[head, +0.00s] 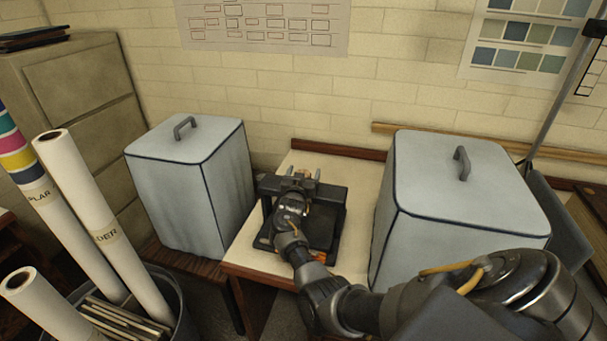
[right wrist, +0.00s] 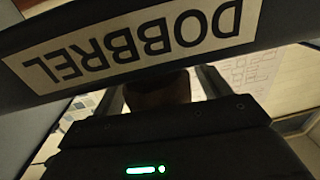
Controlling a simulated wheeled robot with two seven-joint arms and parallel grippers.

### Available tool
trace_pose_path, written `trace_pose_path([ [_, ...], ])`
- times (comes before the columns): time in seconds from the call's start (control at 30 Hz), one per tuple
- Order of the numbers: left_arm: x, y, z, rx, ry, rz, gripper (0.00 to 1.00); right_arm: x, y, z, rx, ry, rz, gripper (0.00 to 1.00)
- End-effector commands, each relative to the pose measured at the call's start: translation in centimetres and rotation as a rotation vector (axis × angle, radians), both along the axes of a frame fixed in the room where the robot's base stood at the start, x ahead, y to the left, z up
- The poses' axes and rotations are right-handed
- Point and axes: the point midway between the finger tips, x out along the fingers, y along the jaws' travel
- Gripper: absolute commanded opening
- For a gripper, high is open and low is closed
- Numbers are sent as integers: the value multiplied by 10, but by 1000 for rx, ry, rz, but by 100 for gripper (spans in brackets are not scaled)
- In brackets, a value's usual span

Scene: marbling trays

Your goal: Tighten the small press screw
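The small press (head: 335,222) is a black frame with a crossbar and a dark bed, standing on the pale table between two covered boxes. My right gripper (head: 291,197) reaches over it from the front, near the crossbar. In the right wrist view, a dark bar with an upside-down label reading DOBBREL (right wrist: 140,42) crosses close to the camera. Below it, my gripper's two fingers (right wrist: 160,82) stand apart with a dark brown piece (right wrist: 158,92) between them. I cannot tell whether that piece is the screw; contact is not clear. My left gripper is out of view.
Grey covered boxes with top handles stand left (head: 190,185) and right (head: 462,195) of the press, leaving a narrow gap. A bin of paper rolls (head: 105,240) is at the left. The pale tabletop (head: 355,175) is bare behind the press.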

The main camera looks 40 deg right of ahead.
Motion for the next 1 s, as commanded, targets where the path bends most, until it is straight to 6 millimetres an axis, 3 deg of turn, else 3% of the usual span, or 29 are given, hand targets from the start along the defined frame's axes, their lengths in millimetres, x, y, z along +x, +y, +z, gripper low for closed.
trace_pose_path([
  [0.37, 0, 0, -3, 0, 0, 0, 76, -6, 8, -2, -1, -1, 1, 76],
  [0.8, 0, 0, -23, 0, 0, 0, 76, -56, 69, -3, 2, -1, 1, 76],
  [1.0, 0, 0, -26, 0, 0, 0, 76, -67, 82, -1, 1, -1, 0, 76],
])
